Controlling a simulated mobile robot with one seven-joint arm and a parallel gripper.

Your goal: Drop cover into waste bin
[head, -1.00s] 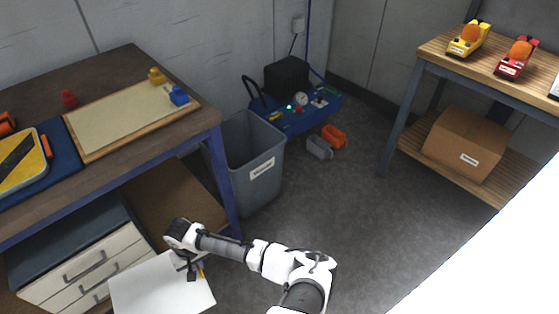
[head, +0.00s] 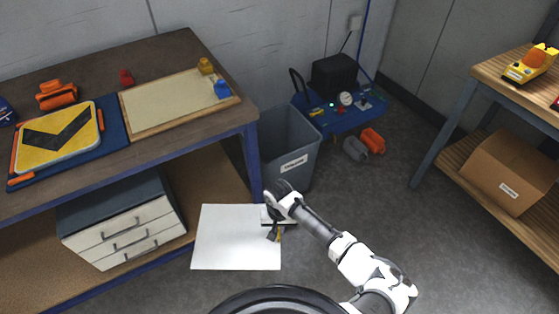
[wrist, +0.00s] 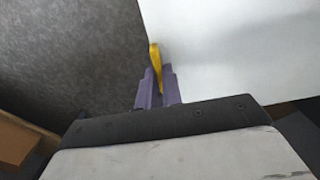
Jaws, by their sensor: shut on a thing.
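The cover is a flat white sheet (head: 225,240) in front of the bench, low in the head view. It also fills the upper right of the wrist view (wrist: 240,50). My gripper (head: 275,234) is shut on its yellow tab (wrist: 155,58) at the right edge of the sheet. The purple fingers (wrist: 157,88) close around that tab in the wrist view. The waste bin (head: 301,150) is grey, with a white label, and stands upright beside the bench's right end. The cover is apart from the bin in the picture, below and left of it.
The bench (head: 60,70) at left carries a yellow chevron sign (head: 58,138) and a framed board (head: 170,103). A drawer unit (head: 125,225) stands below. A blue machine (head: 340,110) is behind the bin. A shelf with a cardboard box (head: 510,175) is at right. Floor between is clear.

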